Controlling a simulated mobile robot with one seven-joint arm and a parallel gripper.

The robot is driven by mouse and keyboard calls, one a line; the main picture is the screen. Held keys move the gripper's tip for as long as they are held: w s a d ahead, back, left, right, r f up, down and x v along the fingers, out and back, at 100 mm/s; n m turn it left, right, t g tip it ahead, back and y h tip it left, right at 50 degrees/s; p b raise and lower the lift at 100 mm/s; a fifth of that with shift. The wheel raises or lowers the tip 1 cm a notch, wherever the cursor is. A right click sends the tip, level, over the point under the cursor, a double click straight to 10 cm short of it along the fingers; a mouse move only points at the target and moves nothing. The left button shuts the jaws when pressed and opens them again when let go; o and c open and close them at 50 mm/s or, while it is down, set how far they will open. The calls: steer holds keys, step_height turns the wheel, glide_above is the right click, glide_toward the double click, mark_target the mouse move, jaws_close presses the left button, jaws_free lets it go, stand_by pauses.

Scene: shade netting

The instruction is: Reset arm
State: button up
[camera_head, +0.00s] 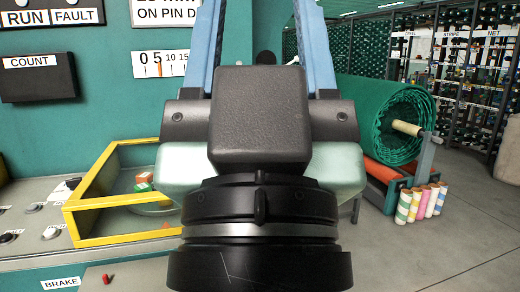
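My gripper (261,25) fills the middle of the head view, seen from behind. Its black round wrist is at the bottom, with a grey block and pale green body above. Two blue fingers rise from grey mounts, spread wide apart, and run out of the top edge. The gap between them holds nothing in the part I see; the tips are cut off. My arm hides the middle of the console and what lies behind it.
A teal console wall with a black count box (38,77) is at left. A yellow-framed tray (103,236) holds small orange and green pieces. A green net roll (385,115), several coloured tubes (421,203) and shelves (470,75) are at right. Grey floor (465,235) is open there.

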step_height(320, 180, up, 17)
steer(key=p, duration=1.4)
steer(key=shift+p, duration=0.3)
steer(key=shift+c, duration=0.5)
